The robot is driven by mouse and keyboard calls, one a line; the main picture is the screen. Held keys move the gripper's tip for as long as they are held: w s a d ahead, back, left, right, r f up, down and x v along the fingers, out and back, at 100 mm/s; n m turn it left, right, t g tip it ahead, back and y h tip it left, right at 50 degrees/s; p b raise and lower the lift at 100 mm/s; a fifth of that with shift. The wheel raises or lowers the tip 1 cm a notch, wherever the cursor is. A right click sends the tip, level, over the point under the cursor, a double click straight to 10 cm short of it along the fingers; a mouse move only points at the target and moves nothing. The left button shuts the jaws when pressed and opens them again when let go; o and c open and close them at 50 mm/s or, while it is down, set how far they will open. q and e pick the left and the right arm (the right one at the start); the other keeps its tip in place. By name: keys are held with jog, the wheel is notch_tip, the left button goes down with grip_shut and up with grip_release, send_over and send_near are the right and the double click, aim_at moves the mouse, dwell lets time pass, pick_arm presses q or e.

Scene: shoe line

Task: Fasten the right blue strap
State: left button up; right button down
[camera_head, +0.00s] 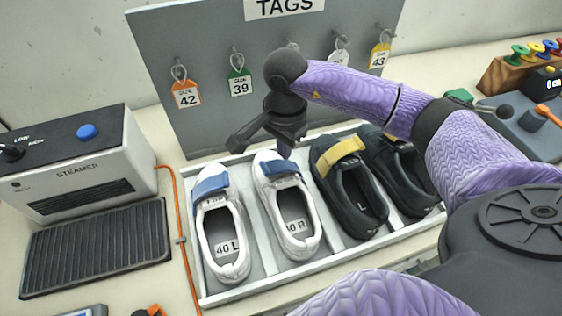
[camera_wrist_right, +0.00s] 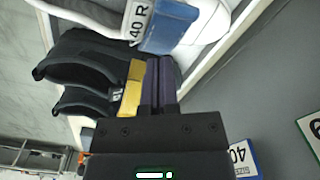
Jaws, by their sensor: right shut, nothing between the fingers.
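The white shoe marked 40 R (camera_head: 313,236) stands in the tray with its blue strap (camera_head: 279,168) lying across its upper. That strap also shows in the right wrist view (camera_wrist_right: 170,27), beside the 40 R label. Whether its end is pressed down I cannot tell. My right gripper (camera_head: 286,151) is shut and empty, at the toe end of this shoe just above the blue strap; contact cannot be told. Its dark fingers show closed together in the wrist view (camera_wrist_right: 159,64). The white shoe marked 40 L (camera_head: 240,262), with a blue strap (camera_head: 210,186), stands to the left. My left gripper is not in view.
Black shoes (camera_head: 350,208) with a yellow strap (camera_head: 339,151) stand right of the white pair in the tray (camera_head: 262,288). Behind is a grey board (camera_head: 210,124) with hanging tags. A steamer (camera_head: 75,165) stands left. My right arm passes over the tray's right side.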

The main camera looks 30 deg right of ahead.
aim_at(284, 164)
jog(key=shift+f+b, duration=0.6)
jog(key=shift+f, duration=0.2)
jog(key=shift+f+b, duration=0.6)
jog(key=shift+f, duration=0.05)
jog(key=shift+f+b, duration=0.4)
jog(key=shift+f, duration=0.1)
jog(key=shift+r, duration=0.2)
notch_tip(284, 164, up, 9)
jog(key=p, duration=0.6)
jog(key=shift+p, duration=0.3)
jog(key=shift+f, duration=0.15)
